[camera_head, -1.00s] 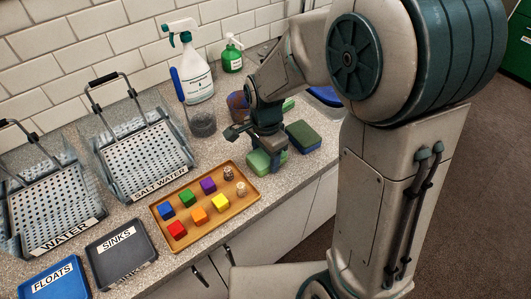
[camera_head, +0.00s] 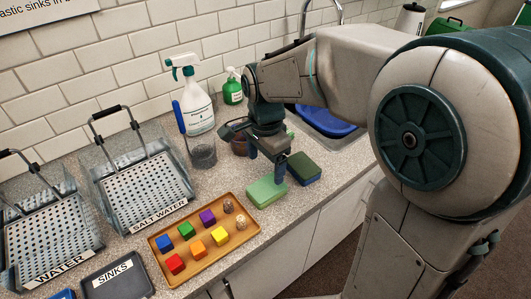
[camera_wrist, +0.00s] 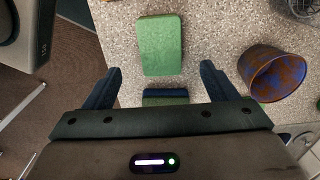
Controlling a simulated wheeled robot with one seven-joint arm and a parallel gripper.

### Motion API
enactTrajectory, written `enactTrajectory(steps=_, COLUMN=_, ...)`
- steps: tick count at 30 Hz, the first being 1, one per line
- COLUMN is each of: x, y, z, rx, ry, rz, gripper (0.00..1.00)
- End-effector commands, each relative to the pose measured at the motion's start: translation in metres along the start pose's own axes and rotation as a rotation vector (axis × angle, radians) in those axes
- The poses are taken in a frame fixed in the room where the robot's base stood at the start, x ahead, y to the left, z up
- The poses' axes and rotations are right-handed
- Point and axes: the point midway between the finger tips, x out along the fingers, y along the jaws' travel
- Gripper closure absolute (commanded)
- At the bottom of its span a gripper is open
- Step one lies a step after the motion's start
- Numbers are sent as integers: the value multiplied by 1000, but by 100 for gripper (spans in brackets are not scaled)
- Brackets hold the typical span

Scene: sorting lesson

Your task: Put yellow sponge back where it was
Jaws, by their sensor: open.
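I see no yellow sponge in either view. A light green sponge (camera_head: 266,191) lies flat on the counter beside the tray's far right corner. It also shows whole in the wrist view (camera_wrist: 160,45). A darker sponge, green on top with a blue lower layer (camera_head: 303,168), lies just right of it. In the wrist view a sponge with a blue edge (camera_wrist: 166,98) is partly hidden by my gripper body. My gripper (camera_head: 266,160) is open and empty, above the counter by the sponges. Its two fingers (camera_wrist: 161,72) stand wide apart in the wrist view.
An orange tray (camera_head: 187,279) with coloured cubes stands to the left. A reddish-blue cup (camera_wrist: 275,73) is close to my gripper. A sink with a blue tub (camera_head: 330,124) lies right.

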Motion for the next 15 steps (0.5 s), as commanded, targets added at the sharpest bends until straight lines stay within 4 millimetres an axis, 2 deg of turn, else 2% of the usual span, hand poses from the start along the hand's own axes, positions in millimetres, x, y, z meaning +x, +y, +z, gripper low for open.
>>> enactTrajectory(steps=4, x=-19, y=0, z=0, rx=0, ry=0, rz=-1, gripper=20)
enactTrajectory(steps=11, x=-28, y=2, z=-1, rx=-5, ry=1, rz=-2, gripper=20)
enactTrajectory(steps=15, x=-32, y=18, z=-8, rx=-83, ry=9, rz=-25, gripper=20)
